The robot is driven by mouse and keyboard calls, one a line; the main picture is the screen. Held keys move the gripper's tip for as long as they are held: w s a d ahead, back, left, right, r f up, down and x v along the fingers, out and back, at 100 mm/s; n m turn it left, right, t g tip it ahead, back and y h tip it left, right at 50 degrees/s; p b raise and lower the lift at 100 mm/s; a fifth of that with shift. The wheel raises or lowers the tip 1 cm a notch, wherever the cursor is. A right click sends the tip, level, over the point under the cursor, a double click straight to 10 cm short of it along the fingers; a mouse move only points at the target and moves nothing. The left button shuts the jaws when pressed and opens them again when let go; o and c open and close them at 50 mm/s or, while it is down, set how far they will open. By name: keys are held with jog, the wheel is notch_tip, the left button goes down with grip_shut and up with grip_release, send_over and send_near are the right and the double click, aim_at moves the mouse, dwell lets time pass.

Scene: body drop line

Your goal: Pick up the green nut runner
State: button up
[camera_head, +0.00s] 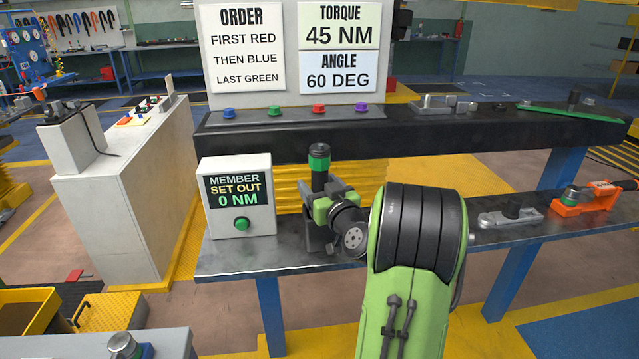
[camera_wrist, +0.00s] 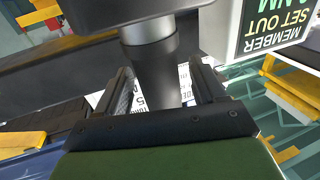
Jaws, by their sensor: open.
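The green nut runner (camera_head: 319,158) stands upright on the lower shelf, a dark cylinder with a green band near its top. My gripper (camera_head: 330,190) is at its shaft, just below the green band. In the wrist view, the runner's dark shaft (camera_wrist: 155,70) with a grey collar lies between the two fingers of my gripper (camera_wrist: 160,78). The fingers are apart, with a visible gap on each side of the shaft. The lower part of the runner is partly hidden behind my gripper and wrist in the head view.
A white display box (camera_head: 237,197) stands close left of my gripper. The dark upper shelf (camera_head: 420,128) runs behind it. A grey tool (camera_head: 510,216) and an orange tool (camera_head: 585,198) lie farther right on the lower shelf (camera_head: 235,262). A white cabinet (camera_head: 130,190) stands left.

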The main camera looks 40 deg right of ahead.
jog(key=shift+c, duration=1.1)
grip_shut()
jog(key=shift+r, duration=0.15)
notch_tip(320, 180, up, 18)
jog(key=p, duration=0.5)
jog(key=shift+c, duration=1.6)
grip_release()
grip_shut()
